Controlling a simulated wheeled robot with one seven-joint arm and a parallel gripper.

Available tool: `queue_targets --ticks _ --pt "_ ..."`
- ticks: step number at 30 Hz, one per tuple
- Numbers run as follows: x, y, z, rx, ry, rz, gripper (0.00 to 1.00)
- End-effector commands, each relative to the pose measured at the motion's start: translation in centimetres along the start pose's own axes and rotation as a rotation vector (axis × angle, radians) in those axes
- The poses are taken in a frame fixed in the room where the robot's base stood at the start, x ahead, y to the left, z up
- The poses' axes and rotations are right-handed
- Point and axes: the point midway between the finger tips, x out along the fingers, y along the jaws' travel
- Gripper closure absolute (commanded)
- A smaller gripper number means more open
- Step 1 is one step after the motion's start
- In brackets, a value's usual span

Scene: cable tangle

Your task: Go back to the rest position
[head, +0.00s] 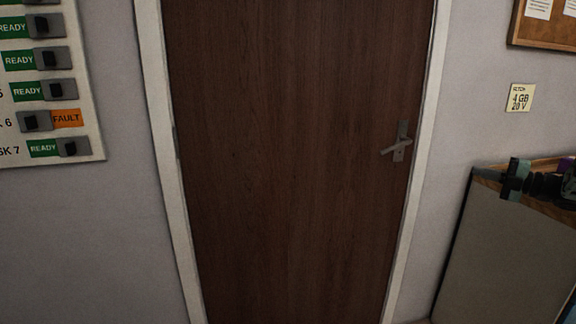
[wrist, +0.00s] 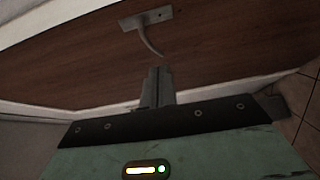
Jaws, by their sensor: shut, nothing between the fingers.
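My gripper (wrist: 159,72) shows in the wrist view with its two grey fingers together and nothing between them. Its dark plate and pale green housing fill the bottom of that view. In the head view my gripper (head: 508,178) is at the right edge, in front of the grey cabinet, with part of my dark arm behind it. Its fingertips are too small to make out there. The brown door (head: 290,160) stands closed in its white frame. Its metal handle (head: 398,147) is left of my gripper, and the handle (wrist: 147,30) lies beyond the fingers in the wrist view, apart from them.
A board (head: 90,110) with several READY tags and one orange FAULT tag hangs on the left wall. A note (head: 520,97) and a cork board (head: 548,32) are on the right wall. A grey cabinet (head: 500,255) stands at the lower right. The space before the door looks clear.

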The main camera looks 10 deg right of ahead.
Motion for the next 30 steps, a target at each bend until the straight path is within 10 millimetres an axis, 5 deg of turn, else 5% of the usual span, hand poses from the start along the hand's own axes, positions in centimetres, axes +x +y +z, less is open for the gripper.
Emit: queue_targets --ticks 8,17,20,24,30 --pt "4.7 2.7 -0.4 0.055 -0.075 0.017 1.0" --pt "14.2 7.6 -3.4 0.226 -0.222 0.036 1.0" --pt "18.9 9.6 -6.6 0.352 -0.296 0.029 1.0" --pt "25.0 11.1 -14.7 0.605 -0.417 -0.042 1.0" --pt "27.7 9.7 -28.7 0.924 -0.569 -0.247 1.0"
